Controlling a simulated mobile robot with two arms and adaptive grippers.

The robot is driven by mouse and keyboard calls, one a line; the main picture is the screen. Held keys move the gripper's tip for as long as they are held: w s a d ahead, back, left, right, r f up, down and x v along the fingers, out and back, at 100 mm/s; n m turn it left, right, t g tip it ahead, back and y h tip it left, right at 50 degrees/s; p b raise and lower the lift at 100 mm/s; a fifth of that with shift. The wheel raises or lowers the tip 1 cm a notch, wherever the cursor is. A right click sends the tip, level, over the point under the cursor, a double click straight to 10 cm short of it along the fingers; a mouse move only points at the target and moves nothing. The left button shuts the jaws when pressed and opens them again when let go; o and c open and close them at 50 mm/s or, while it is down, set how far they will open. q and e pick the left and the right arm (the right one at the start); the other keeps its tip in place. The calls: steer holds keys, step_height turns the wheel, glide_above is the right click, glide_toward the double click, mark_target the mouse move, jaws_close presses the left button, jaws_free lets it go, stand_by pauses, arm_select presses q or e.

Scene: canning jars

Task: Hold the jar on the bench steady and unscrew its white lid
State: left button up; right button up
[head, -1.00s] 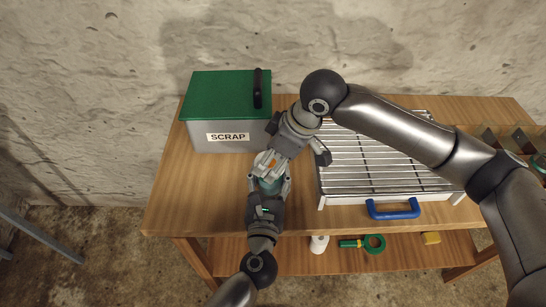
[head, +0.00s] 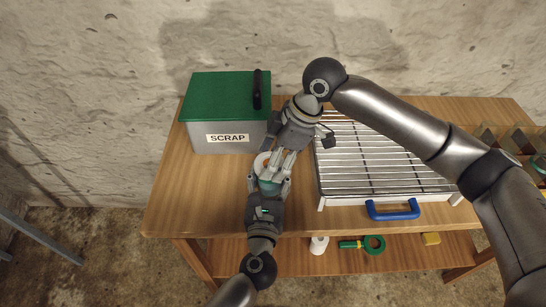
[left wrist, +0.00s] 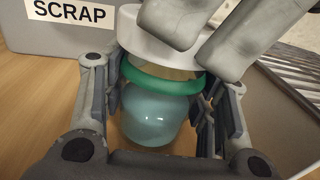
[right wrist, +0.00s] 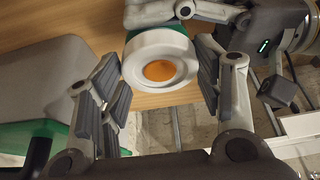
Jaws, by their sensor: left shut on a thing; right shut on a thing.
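The jar (left wrist: 155,112) has bluish glass, a green band (left wrist: 160,80) below its neck and a white lid (left wrist: 165,40). It stands upright on the bench near the front edge. My left gripper (head: 269,182) is shut on the jar's body from the front, its fingers on both sides in the left wrist view. The white lid with its orange centre (right wrist: 160,70) lies between the fingers of my right gripper (right wrist: 163,75), which is shut on it from above. In the head view the right fingers partly hide the lid (head: 261,163).
A grey scrap bin (head: 225,142) with a green lid stands behind and left of the jar. A wire rack tray (head: 380,165) with a blue handle (head: 393,210) is close on the right. Bare bench (head: 175,195) lies at the left.

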steer(key=n+g, duration=0.1)
steer(key=n, duration=0.3)
steer(key=shift+w+g, duration=0.15)
steer(key=shift+g, duration=0.25)
steer(key=n, duration=0.2)
steer(key=shift+a+n+g+h, duration=0.1)
steer(key=shift+n+g+h, duration=0.2)
steer(key=shift+g, duration=0.1)
steer(key=shift+w+n+g+h, duration=0.1)
steer(key=shift+n+g+h, duration=0.2)
steer(key=shift+n, duration=0.8)
steer(key=n, duration=0.2)
steer(key=n+h, duration=0.1)
steer(key=n, duration=0.1)
steer(key=shift+w+a+n+g+h, duration=0.1)
steer(key=shift+n+g+h, duration=0.2)
steer(key=shift+g, duration=0.1)
